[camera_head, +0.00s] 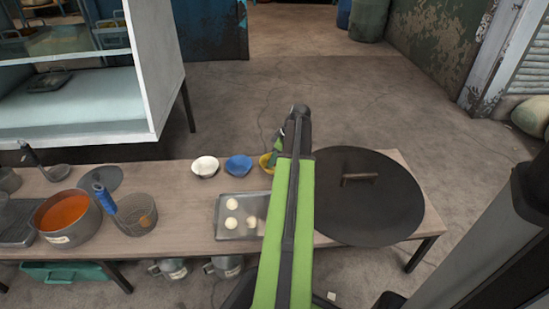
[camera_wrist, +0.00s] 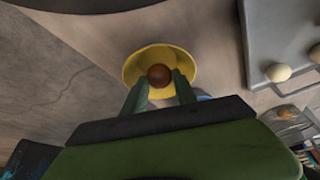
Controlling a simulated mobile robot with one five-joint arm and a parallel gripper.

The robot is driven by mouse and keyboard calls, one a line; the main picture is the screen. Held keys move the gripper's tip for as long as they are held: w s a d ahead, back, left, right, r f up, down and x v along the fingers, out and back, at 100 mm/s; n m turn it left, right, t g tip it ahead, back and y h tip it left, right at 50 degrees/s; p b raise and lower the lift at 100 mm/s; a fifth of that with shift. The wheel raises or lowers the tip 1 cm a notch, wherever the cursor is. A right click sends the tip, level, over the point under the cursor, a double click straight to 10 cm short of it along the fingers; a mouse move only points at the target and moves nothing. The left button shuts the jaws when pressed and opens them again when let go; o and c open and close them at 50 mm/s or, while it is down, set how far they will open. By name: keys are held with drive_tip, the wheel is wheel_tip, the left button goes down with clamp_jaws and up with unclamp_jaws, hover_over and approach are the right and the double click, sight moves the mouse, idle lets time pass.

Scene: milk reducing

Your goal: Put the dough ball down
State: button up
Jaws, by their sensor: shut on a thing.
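A brown dough ball (camera_wrist: 159,74) sits between the two fingertips of my gripper (camera_wrist: 161,84) in the wrist view. My gripper is shut on it, over the yellow bowl (camera_wrist: 134,64). I cannot tell whether the ball touches the bowl. In the head view the yellow bowl (camera_head: 265,163) is partly hidden behind my arm, and the brown ball is hidden. Pale dough balls (camera_head: 232,223) lie on the grey metal tray (camera_head: 222,200); the tray also shows at the upper right of the wrist view (camera_wrist: 265,40).
A blue bowl (camera_head: 239,165) and a white bowl (camera_head: 205,167) stand left of the yellow one. A large dark pan lid (camera_head: 375,205) covers the table's right side. A pot of orange liquid (camera_head: 66,212) and a wire basket (camera_head: 135,215) stand at the left.

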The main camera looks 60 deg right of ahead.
drive_tip(key=o, duration=1)
wheel_tip(320, 180, up, 8)
drive_tip(key=p, duration=0.7)
drive_tip(key=shift+f, duration=0.5)
